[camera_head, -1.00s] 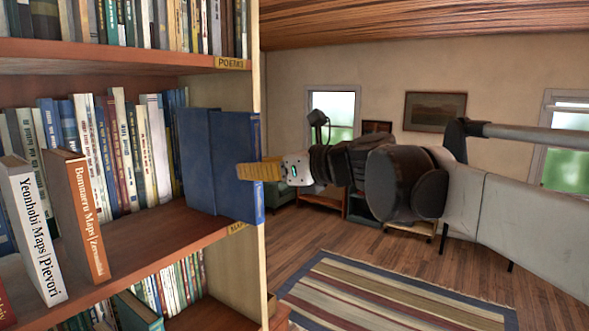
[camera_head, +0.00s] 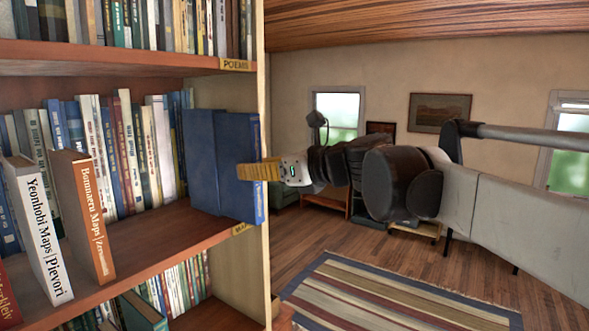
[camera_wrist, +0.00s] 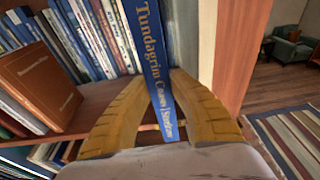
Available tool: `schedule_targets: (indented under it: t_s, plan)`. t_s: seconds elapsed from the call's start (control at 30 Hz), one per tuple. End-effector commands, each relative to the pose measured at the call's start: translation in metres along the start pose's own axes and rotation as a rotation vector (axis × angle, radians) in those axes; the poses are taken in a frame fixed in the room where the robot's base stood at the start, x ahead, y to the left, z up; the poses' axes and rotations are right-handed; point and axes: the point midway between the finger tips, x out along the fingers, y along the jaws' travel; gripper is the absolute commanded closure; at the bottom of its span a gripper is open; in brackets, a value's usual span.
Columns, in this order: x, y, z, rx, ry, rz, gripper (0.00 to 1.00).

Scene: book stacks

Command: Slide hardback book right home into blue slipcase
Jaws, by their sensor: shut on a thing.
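The blue slipcase (camera_head: 202,160) stands upright at the right end of the middle shelf. The blue hardback book (camera_head: 236,150) stands upright partly inside it, its spine end sticking out toward the room past the slipcase's mouth. In the wrist view the book's spine (camera_wrist: 155,50) reads "Tundagrim" and more. My gripper (camera_head: 243,171) has yellow ridged fingers and is shut on the book near its spine, one finger on each side. It also shows in the wrist view (camera_wrist: 162,84). The inside of the slipcase is hidden.
A shelf end panel (camera_head: 262,90) stands just right of the book. Other books (camera_head: 130,150) line the shelf to the left; an orange book (camera_head: 84,215) and a white book (camera_head: 38,230) stand forward. The room floor beyond, with a striped rug (camera_head: 390,295), is open.

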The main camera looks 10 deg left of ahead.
Motion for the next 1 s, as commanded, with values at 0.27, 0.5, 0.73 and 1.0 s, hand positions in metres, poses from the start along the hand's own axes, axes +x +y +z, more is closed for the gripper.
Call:
schedule_targets:
  t_s: [0.27,0.5,0.73,1.0]
  plan:
    - [0.009,0.000,0.003,0.001,-0.001,0.000,1.00]
    - [0.016,0.000,0.004,0.001,-0.001,-0.001,1.00]
    - [0.023,0.000,0.005,0.000,-0.001,0.000,1.00]
    - [0.027,0.000,0.006,0.000,-0.001,0.000,1.00]
